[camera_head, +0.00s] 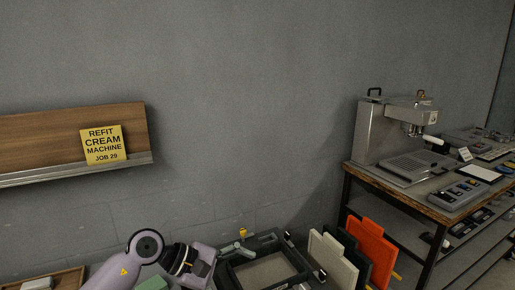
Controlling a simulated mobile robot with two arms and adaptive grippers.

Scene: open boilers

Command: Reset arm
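The lilac-grey links of one of my arms show at the bottom of the head view, left of the middle. The arm is bent, with a round dark joint and a yellow warning triangle on it. No gripper fingers can be made out, and the arm's far end is cut off by the lower edge. My other arm is out of view.
An open dark case (267,238) lies beside my arm, at the bottom middle. Upright white (333,265), dark and orange (371,248) panels stand right of it. A steel machine (373,130) stands on a wooden-topped bench (398,187). A yellow sign (103,144) hangs at left.

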